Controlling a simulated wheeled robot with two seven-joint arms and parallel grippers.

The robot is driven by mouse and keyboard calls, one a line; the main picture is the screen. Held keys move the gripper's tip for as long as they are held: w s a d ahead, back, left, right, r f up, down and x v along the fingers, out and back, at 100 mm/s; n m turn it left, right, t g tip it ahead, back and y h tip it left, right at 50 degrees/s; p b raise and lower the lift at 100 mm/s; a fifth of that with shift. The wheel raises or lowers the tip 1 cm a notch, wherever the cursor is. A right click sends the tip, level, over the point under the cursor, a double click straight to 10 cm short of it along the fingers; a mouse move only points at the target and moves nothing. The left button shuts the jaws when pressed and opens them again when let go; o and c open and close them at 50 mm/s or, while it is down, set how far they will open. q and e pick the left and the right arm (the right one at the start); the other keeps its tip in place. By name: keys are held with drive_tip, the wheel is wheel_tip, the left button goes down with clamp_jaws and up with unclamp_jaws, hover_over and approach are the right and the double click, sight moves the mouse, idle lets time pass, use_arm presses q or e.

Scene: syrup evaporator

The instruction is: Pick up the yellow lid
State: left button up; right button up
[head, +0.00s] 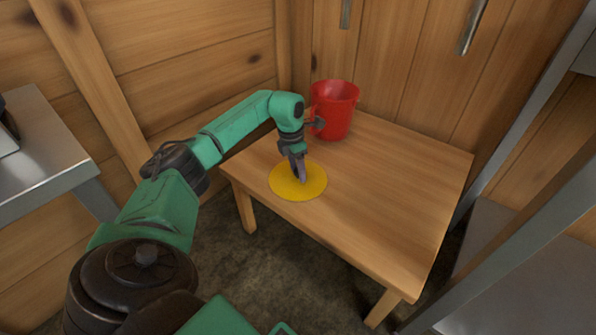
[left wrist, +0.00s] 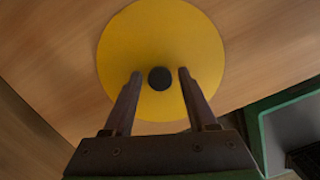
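The yellow lid (head: 284,186) is a flat round disc lying on the left part of the wooden table. In the left wrist view the lid (left wrist: 160,40) has a small dark knob (left wrist: 160,78) at its middle. My left gripper (head: 300,178) is over the lid, pointing down. In the left wrist view the left gripper (left wrist: 160,75) is open, with one finger on each side of the knob and gaps between. I cannot tell how far the fingertips are above the lid. My right gripper is not in view.
The table's right part is clear. A metal table (head: 40,150) is at the left, and metal frame posts (head: 510,215) stand at the right. Wooden walls close the back.

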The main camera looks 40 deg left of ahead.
use_arm(q)
clamp_jaws()
